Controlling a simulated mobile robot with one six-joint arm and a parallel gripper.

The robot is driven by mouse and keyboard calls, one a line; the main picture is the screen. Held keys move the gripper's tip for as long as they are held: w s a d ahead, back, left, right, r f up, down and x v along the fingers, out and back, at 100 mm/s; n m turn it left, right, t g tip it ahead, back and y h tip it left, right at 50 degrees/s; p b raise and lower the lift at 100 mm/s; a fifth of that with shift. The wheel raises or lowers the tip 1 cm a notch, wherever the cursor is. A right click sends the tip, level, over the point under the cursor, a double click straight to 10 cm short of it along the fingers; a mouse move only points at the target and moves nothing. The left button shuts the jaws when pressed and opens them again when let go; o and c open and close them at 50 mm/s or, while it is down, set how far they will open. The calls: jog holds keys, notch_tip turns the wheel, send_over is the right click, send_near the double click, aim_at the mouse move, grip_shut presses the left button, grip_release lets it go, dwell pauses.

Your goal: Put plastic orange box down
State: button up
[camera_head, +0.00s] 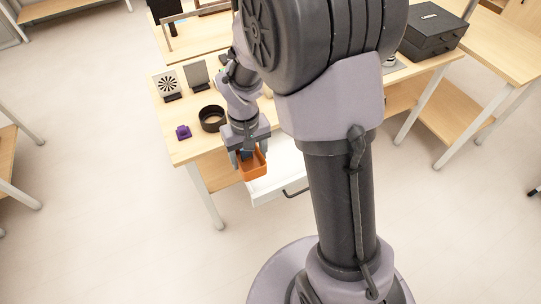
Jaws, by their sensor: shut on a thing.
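The orange plastic box (252,167) is a small open-topped box at the front edge of the wooden table (185,145). My gripper (247,153) points down at it from above and is shut on it. The box overlaps the left part of an open white drawer (280,178) that sticks out from under the table top. I cannot tell whether the box touches the drawer or hangs above it. My arm and column hide the table's middle and part of the drawer.
A black ring-shaped bowl (212,119), a small purple object (183,132), a fan-like box (168,85) and a dark panel (196,75) stand on the table's left part. A black case (433,32) sits at the back right. The floor at left is clear.

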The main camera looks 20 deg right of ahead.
jog(key=d+m, duration=0.1)
jog(key=w+f+m, duration=0.1)
jog(key=shift+w+d+m, duration=0.15)
jog(key=shift+d+m, duration=0.2)
jog(key=shift+m, duration=0.05)
jog(key=w+d+f+m+b, duration=0.1)
jog(key=w+d+f+m, duration=0.15)
jog(key=d+m, duration=0.4)
jog(key=w+d+f+m, duration=0.2)
jog(key=d+f+m, duration=0.25)
jog(key=m, duration=0.25)
jog(key=m+b, duration=0.1)
jog(key=b, duration=0.3)
send_near(283, 166)
notch_tip(283, 166, down, 6)
jog(key=shift+a+r, duration=0.1)
jog(key=shift+r, duration=0.25)
jog(key=o, duration=1.4)
jog(key=shift+f, duration=0.2)
